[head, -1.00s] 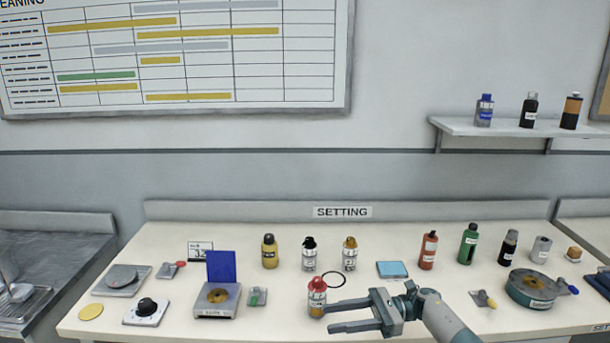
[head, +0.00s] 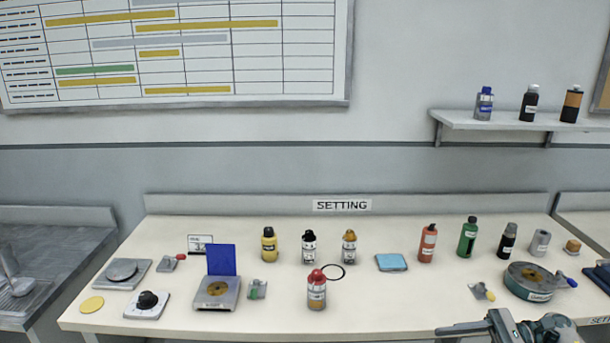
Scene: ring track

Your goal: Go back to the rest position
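My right gripper (head: 468,329) is at the lower right of the head view, low over the table's front edge. One finger shows pointing left; the other is cut off by the frame's bottom, and nothing shows held at the visible finger. A red-capped bottle (head: 316,291) stands upright on the table (head: 390,305), apart from the gripper and to its left. My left gripper is not in view.
A black ring (head: 333,272) lies behind the red-capped bottle. Several bottles stand along the back, including a yellow one (head: 269,245) and a green one (head: 468,238). A box with a raised blue lid (head: 221,260) is at left.

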